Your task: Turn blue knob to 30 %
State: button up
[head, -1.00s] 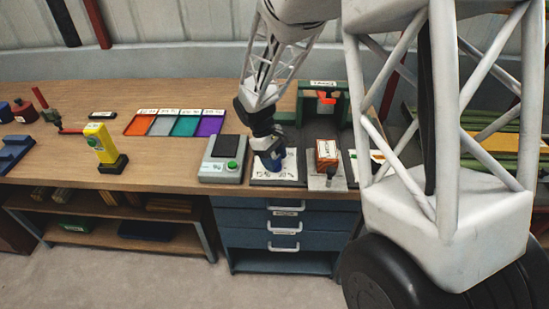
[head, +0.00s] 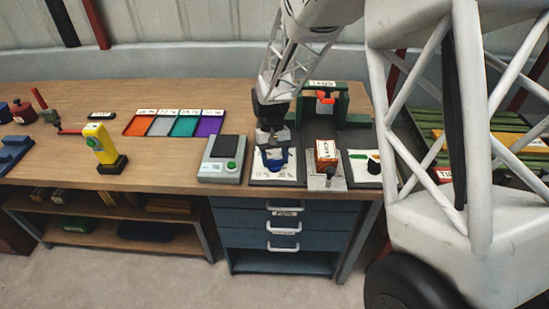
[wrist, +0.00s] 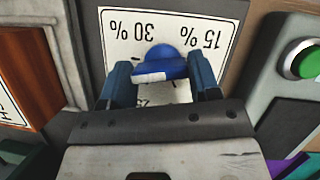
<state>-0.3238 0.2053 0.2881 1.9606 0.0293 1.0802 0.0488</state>
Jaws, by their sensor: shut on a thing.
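The blue knob (wrist: 160,68) sits on a white dial plate (wrist: 185,22) with upside-down "30 %" and "15 %" labels in the wrist view, "30 %" to the left and "15 %" to the right. The knob's bar lies nearly crosswise, with a white mark on its left part. I cannot tell exactly which label the mark points to. My gripper (wrist: 160,85) has its blue fingers at both ends of the bar, shut on it. In the head view, my gripper (head: 274,158) is down at the dial plate (head: 262,177). A further label is partly hidden by the gripper.
A grey box with a green button (head: 231,165) stands just left of the dial. An orange-brown block with a label (head: 326,154) and a second dial with a black knob (head: 374,163) stand to the right. A green frame (head: 342,102) rises behind.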

jog(key=shift+m+y, duration=0.6)
jog(key=shift+m, duration=0.8)
jog(key=o, duration=0.9)
jog(key=shift+r, duration=0.15)
jog(key=shift+v, duration=3.8)
